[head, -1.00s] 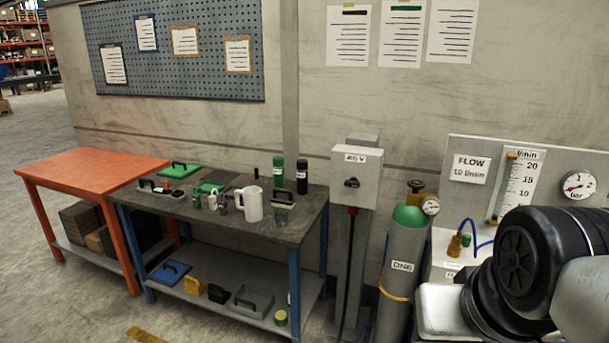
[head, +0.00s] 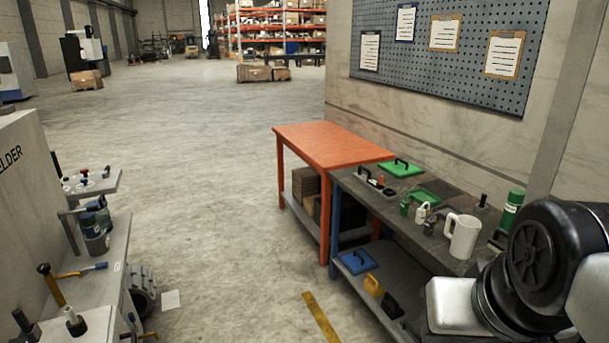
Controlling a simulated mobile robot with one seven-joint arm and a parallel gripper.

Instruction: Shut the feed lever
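No lever is marked as the feed lever in this view. At the lower left, a grey machine (head: 20,165) with lettering ending in "ELDER" has a bench beside it. I cannot tell whether the rod is the feed lever. My gripper is not in view; only a black joint and pale links of my arm fill the lower right corner.
An orange table (head: 325,145) stands in the middle, touching or close to a dark-topped workbench (head: 360,205) carrying a white jug (head: 463,237) and green items. Open concrete floor (head: 200,150) lies between the machine and the tables. A yellow floor stripe (head: 322,318) is in front.

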